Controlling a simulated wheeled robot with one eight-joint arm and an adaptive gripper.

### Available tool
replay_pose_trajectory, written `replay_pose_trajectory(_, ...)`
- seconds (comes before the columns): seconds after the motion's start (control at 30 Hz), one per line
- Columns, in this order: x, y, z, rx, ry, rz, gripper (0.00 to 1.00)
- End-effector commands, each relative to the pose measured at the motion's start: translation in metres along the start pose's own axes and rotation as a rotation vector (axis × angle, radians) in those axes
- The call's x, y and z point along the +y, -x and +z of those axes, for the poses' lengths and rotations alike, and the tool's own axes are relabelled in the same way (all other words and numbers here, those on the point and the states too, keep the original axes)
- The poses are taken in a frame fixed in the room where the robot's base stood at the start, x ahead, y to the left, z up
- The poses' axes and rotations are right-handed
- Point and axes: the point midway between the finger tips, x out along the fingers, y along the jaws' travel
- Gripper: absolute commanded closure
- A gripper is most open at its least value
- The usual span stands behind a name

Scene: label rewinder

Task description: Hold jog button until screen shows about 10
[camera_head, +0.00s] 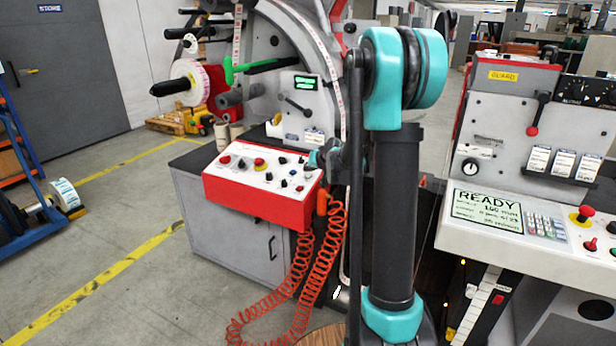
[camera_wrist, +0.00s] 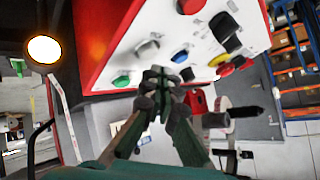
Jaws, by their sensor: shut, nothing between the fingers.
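The red control box (camera_head: 262,208) has a white sloped face with several coloured buttons and knobs; their labels are unreadable, so I cannot tell which is the jog button. A small green-lit screen (camera_head: 306,83) is on the machine above; its digits are too small to read. My gripper (camera_wrist: 165,75) is shut and empty, its tips over the lower part of the panel face in the wrist view. Close to the tips are a grey button (camera_wrist: 148,51), a green button (camera_wrist: 126,80) and a blue button (camera_wrist: 180,55). I cannot tell whether the tips touch anything.
A second console at right has a READY screen (camera_head: 487,208) and a red knob on a yellow base (camera_head: 582,214). An orange coiled hose (camera_head: 290,290) hangs below the red box. A label roll (camera_head: 190,80) sits on a spindle at left.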

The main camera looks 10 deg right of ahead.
Motion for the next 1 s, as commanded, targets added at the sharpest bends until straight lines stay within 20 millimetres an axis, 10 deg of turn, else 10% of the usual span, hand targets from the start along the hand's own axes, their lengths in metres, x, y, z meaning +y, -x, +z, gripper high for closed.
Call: replay_pose_trajectory(1.0,-0.025,0.036,-0.023,-0.003,0.002,0.001,1.0)
